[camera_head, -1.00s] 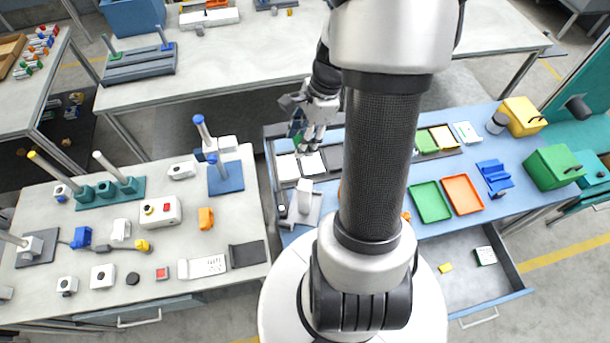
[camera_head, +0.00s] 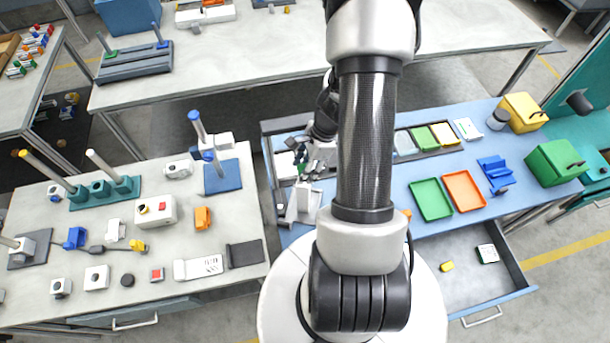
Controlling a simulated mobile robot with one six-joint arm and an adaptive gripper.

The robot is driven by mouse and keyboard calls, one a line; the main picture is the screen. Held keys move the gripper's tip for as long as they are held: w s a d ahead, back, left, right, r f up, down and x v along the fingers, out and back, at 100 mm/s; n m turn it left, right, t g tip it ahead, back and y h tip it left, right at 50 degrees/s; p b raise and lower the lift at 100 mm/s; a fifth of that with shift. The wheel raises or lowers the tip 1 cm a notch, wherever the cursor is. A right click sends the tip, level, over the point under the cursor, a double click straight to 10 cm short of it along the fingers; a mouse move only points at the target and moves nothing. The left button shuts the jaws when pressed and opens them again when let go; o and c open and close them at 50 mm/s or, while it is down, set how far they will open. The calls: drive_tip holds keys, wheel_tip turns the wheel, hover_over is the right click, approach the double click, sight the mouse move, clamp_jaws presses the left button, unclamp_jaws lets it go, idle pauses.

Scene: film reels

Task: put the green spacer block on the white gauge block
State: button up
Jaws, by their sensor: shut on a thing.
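My gripper (camera_head: 303,164) hangs over the left part of the blue bench, near its inner end. It is shut on the green spacer block (camera_head: 299,156), of which only a small green patch shows between the dark fingers. A white upright block (camera_head: 304,196), which looks like the white gauge block, stands on a grey stand just below the gripper in the picture. The green block appears above and slightly left of it. I cannot tell the height gap between them, and the gripper partly hides this area.
White square tiles (camera_head: 285,166) lie in a dark tray beside the gripper. Green (camera_head: 431,200) and orange (camera_head: 463,194) trays lie right of my arm. An open drawer (camera_head: 470,275) juts out at the front right. A cluttered grey table (camera_head: 140,270) stands at left.

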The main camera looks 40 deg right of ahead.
drive_tip(key=shift+f+b, duration=0.45)
drive_tip(key=shift+f, duration=1.4)
drive_tip(key=shift+f, duration=0.25)
drive_tip(key=o, duration=1.1)
drive_tip(key=shift+r, duration=0.1)
drive_tip(key=shift+r, duration=0.1)
